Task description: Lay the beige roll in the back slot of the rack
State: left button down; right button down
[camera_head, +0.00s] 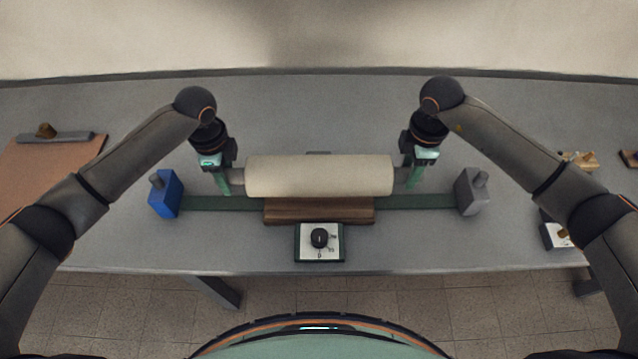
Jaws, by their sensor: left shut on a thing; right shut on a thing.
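The beige roll (319,175) lies level across the middle of the head view, with a short grey end stub on its right. My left gripper (226,182) is shut on its left end and my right gripper (412,178) is shut on its right end. Just in front of and partly under the roll is a brown wooden block with ridges (319,212), on a long green strip (415,202). I take these for the rack; its slots are hidden behind the roll. I cannot tell whether the roll touches anything below.
A blue block (166,194) and a grey block (470,191), each with a knob, stand at the strip's ends. A dial box (319,256) is at the table's front. A brown board (45,170) lies left; small items lie right. The grey table (320,110) is clear behind.

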pick_arm(q)
jog(key=shift+r, duration=0.1)
pick_arm(e)
jog(key=shift+r, duration=0.15)
